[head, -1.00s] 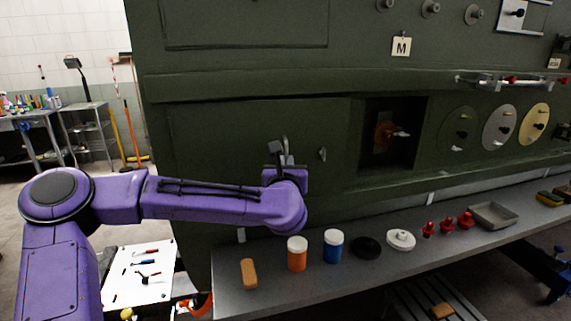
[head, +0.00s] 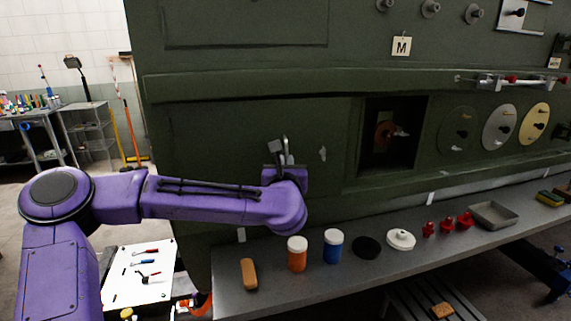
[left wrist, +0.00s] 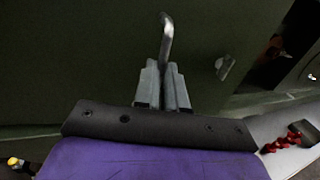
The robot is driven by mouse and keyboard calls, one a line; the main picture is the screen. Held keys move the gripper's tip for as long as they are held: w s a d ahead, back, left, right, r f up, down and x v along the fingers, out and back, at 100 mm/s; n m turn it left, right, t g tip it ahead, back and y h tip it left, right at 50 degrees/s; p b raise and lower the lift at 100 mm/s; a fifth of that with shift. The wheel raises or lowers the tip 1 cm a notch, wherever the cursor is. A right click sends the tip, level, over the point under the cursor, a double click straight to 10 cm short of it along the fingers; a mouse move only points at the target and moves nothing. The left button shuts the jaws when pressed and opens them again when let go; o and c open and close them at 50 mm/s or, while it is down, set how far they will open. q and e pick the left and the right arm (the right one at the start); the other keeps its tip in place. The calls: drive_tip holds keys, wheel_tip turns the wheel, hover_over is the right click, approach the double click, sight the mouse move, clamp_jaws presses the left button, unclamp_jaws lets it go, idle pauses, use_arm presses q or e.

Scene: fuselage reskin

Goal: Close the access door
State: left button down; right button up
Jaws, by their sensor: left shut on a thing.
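The access door (head: 225,135) is a dark green panel in the fuselage side, left of the open recess. It looks close to flush with the wall, though I cannot tell whether it is fully shut. My left gripper (head: 283,155) is at the door's right part. In the left wrist view its two grey fingers (left wrist: 166,88) are shut on a bent metal handle (left wrist: 167,35) that sticks up from between them. A small latch (head: 322,153) sits right of the gripper and also shows in the left wrist view (left wrist: 224,67). My right gripper is not in view.
A grey bench (head: 330,277) runs below the wall with an orange jar (head: 297,257), a blue jar (head: 333,248), a black disc (head: 367,248), a white disc (head: 400,240), red parts and a grey tray (head: 493,215). An open recess (head: 393,135) lies right of the door.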

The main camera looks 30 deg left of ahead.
sight(286, 158)
use_arm(q)
drive_tip(key=shift+r, duration=0.1)
drive_tip(key=shift+w+a+f+n+g+y+b, duration=0.1)
drive_tip(key=shift+w+a+n+g+y+b, duration=0.2)
drive_tip(key=shift+w+b, duration=0.3)
drive_tip(key=shift+w+a+f+n+g+y+b, duration=0.1)
drive_tip(key=shift+w+a+n+g+y+b, duration=0.15)
drive_tip(key=shift+w+a+y+b, duration=0.3)
drive_tip(key=shift+w+r, duration=0.1)
drive_tip(key=shift+w, duration=0.05)
drive_tip(key=shift+r, duration=0.25)
drive_tip(key=c, duration=1.4)
unclamp_jaws()
drive_tip(key=shift+n, duration=0.25)
drive_tip(key=shift+o, duration=1)
drive_tip(key=shift+a, duration=0.1)
drive_tip(key=shift+w+f, duration=0.1)
drive_tip(key=shift+f, duration=0.05)
